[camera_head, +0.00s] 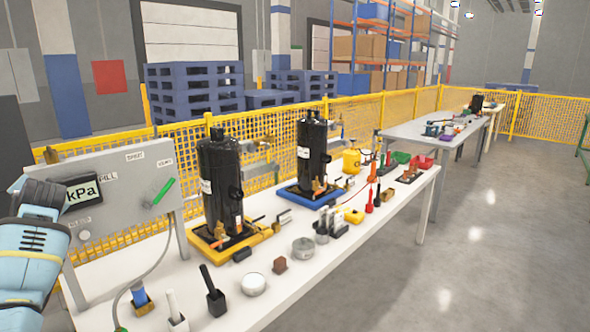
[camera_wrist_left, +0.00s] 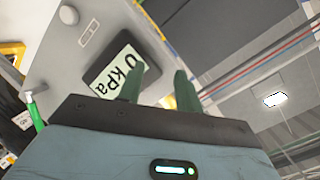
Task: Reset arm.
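My left gripper (camera_wrist_left: 160,78) shows in the wrist view with two dark green fingers spread apart and nothing gripped between them. Behind them is a black-framed display (camera_wrist_left: 116,72) reading 0 kPa. In the head view my left arm comes in at the left edge, close in front of the grey control panel (camera_head: 120,177), and the display (camera_head: 82,192) shows just right of it. The fingertips are hidden or unclear there. The panel also carries a green-handled lever (camera_head: 160,191). My right gripper is not in view.
A white table (camera_head: 330,262) holds a black compressor (camera_head: 219,185) on a yellow tray, another (camera_head: 312,150) on a blue tray, and several small parts and tools. A yellow mesh fence (camera_head: 365,118) runs behind. The floor (camera_head: 490,230) at the right is clear.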

